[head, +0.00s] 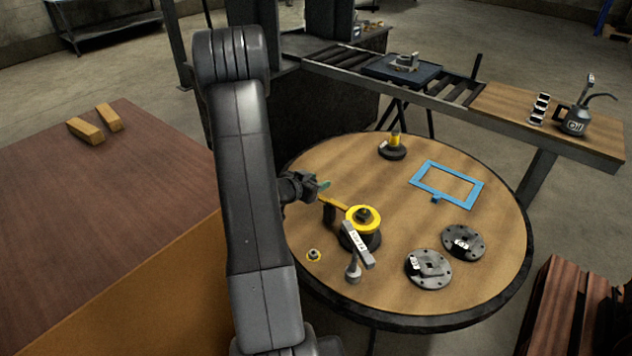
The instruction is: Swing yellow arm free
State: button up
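The yellow arm (333,203) is a thin bar that reaches left from a yellow ring (351,216) on a dark round fixture (372,241) on the round wooden table (300,240). A dark block sits under the bar's outer part. A grey lever with a white label (357,244) leans across the fixture's front. My gripper (324,186) is just above and left of the yellow arm's outer end, with a greenish tip showing. Whether it touches the arm, and whether its fingers are apart, I cannot tell. My own arm covers the table's left edge.
Behind stands a roller bench (450,105) with an oil can (576,120). The table's right edge is clear.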

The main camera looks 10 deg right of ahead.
grip_shut()
